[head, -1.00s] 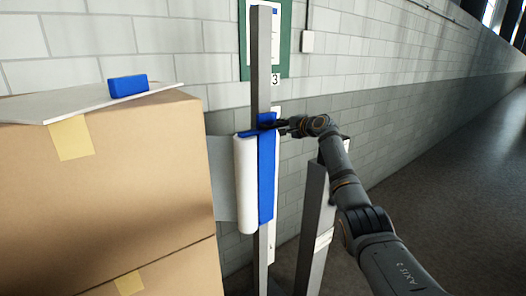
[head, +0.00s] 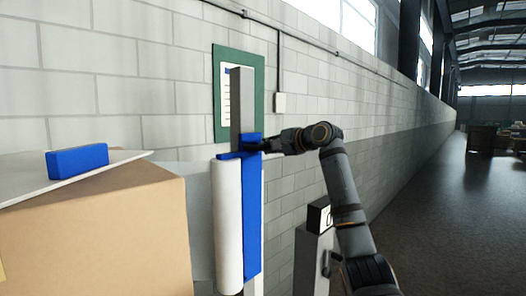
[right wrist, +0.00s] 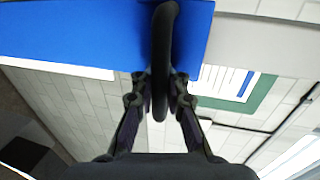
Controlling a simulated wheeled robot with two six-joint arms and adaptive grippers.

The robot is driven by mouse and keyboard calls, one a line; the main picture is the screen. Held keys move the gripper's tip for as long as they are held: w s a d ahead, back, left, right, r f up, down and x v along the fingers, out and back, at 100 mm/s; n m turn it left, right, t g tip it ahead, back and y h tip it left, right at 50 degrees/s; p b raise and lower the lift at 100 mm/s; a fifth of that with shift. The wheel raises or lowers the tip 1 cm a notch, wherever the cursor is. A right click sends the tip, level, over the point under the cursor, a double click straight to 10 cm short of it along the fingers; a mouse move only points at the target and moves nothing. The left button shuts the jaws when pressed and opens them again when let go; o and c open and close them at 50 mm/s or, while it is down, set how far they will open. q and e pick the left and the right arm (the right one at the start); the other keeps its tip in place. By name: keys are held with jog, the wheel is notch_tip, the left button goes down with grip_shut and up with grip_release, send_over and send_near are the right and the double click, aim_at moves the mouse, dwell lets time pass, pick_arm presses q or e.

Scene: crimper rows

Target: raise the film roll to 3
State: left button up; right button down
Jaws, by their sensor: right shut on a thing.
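The white film roll (head: 228,225) stands upright on a blue carriage (head: 252,215) on a grey mast (head: 242,100). The carriage's top is a short way below the mast's top end. My right gripper (head: 262,142) is at the carriage's upper part, on its right side. In the right wrist view its fingers (right wrist: 160,95) are shut on a dark curved handle (right wrist: 163,40) in front of the blue carriage (right wrist: 75,30). No number 3 mark can be seen now. My left gripper is not in view.
A cardboard box (head: 120,225) with a grey board (head: 25,180) and a blue block (head: 77,161) on top stands at the left. A grey post (head: 312,260) with a small display stands right of the mast. A green-framed board (head: 258,85) hangs on the wall behind.

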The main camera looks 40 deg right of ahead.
jog(key=shift+r, duration=0.35)
jog(key=c, duration=1.7)
grip_release()
jog(key=o, duration=0.3)
jog(key=shift+s+d, duration=0.1)
jog(key=shift+s, duration=0.2)
jog(key=shift+o, duration=0.2)
jog(key=shift+s, duration=0.25)
jog(key=v, duration=1.1)
jog(key=shift+s, duration=0.3)
